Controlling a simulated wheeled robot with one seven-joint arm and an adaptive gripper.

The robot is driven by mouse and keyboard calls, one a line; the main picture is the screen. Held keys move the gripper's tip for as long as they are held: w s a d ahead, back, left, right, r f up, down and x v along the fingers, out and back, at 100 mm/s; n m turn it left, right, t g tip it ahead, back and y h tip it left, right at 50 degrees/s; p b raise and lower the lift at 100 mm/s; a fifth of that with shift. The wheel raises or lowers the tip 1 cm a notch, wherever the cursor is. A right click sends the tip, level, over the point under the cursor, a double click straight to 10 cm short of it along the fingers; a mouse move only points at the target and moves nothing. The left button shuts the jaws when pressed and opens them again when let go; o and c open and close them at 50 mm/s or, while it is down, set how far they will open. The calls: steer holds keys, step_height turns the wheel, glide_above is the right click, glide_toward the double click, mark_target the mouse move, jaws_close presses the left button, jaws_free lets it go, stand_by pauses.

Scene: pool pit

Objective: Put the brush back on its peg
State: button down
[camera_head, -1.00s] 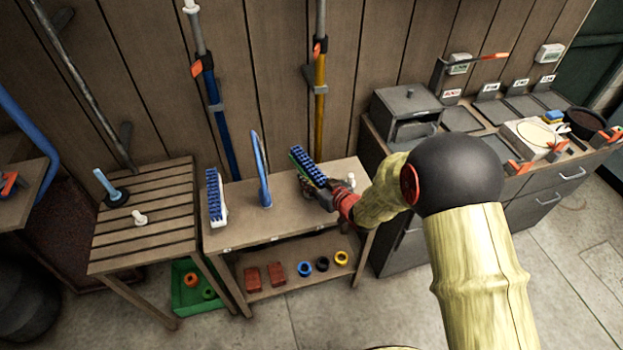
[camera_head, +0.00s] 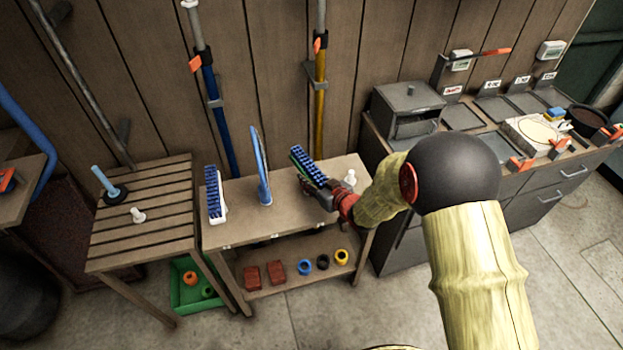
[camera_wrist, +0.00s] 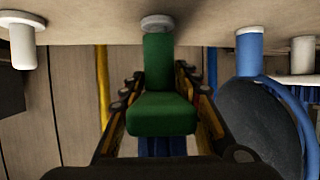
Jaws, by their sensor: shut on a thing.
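The brush has a green back and blue bristles. In the head view the brush (camera_head: 308,164) stands tilted over the right half of the small wooden table (camera_head: 235,236). My gripper (camera_head: 322,188) is shut on it from the right. In the wrist view my gripper (camera_wrist: 158,105) has its fingers on both sides of the green brush body (camera_wrist: 160,112), with blue bristles below it. The body's upper end meets a pale round peg end (camera_wrist: 157,22) in the picture; whether the peg enters it is hidden. A bare white peg (camera_head: 350,178) stands right of my gripper.
A white brush with blue bristles (camera_head: 215,196) and a blue paddle (camera_head: 262,168) stand left on the same table. A slatted bench (camera_head: 150,235) with a plunger is further left. A grey cabinet (camera_head: 405,225) stands close on the right. Poles hang on the wall behind.

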steer(key=shift+f, duration=0.15)
steer(key=shift+f+b, duration=0.25)
steer(key=shift+b, duration=0.1)
stand_by(0.4)
steer(key=c, duration=1.2)
jaws_free()
steer(key=shift+c, duration=0.2)
steer(key=o, duration=0.5)
steer(key=p+v, duration=0.5)
steer(key=v, duration=0.6)
